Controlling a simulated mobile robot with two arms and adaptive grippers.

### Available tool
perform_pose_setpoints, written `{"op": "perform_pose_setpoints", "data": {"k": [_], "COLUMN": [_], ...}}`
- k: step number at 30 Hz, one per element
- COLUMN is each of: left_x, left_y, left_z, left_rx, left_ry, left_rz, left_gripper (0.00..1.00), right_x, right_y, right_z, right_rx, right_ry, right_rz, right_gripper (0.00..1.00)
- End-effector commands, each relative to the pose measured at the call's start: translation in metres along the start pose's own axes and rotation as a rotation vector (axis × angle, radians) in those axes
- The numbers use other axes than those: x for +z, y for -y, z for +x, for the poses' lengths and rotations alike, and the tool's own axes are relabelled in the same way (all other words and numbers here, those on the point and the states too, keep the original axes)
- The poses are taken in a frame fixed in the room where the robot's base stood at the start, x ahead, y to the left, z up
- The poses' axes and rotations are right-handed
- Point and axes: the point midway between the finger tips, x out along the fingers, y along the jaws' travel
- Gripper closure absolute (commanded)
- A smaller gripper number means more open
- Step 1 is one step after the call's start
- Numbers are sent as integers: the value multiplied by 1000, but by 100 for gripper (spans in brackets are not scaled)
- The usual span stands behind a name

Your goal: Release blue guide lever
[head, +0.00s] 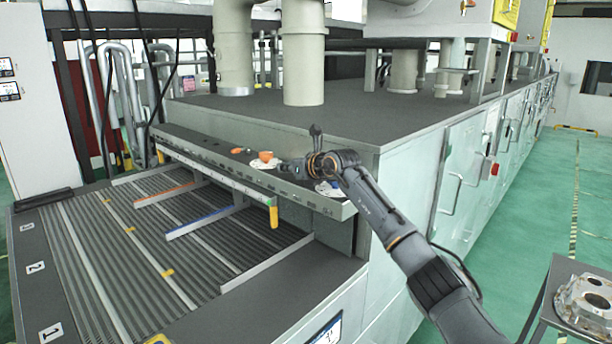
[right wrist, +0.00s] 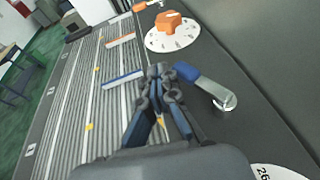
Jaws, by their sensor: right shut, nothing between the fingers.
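The blue guide lever (right wrist: 203,80) has a blue grip and a metal end, and lies on the dark ledge in the right wrist view. The blue guide bar (head: 205,222) lies across the ribbed conveyor. My left gripper is not in view.
An orange knob (right wrist: 172,22) on a white numbered dial sits farther along the ledge, with an orange lever (right wrist: 146,5) beyond it. The machine housing (head: 300,118) rises behind the ledge. An orange guide bar (head: 168,194) crosses the conveyor. A casting (head: 588,302) lies at lower right.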

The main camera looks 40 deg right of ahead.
Motion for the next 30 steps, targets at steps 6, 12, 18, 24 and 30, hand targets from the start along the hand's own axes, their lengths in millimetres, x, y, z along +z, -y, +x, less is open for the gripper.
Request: {"op": "perform_pose_setpoints", "data": {"k": [6,12,18,24,30], "left_x": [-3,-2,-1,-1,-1], "left_y": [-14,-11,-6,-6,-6], "left_z": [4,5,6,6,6], "left_rx": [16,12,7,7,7], "left_ry": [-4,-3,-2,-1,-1], "left_rz": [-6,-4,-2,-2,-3], "left_gripper": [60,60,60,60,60], "right_x": [1,2,2,2,2], "right_y": [1,3,4,4,4], "right_z": [2,3,4,4,4], "right_rx": [-14,-73,-98,-112,-123], "right_ry": [1,1,1,1,1], "right_rz": [2,22,31,35,39], "right_gripper": [100,100,100,100,100]}}
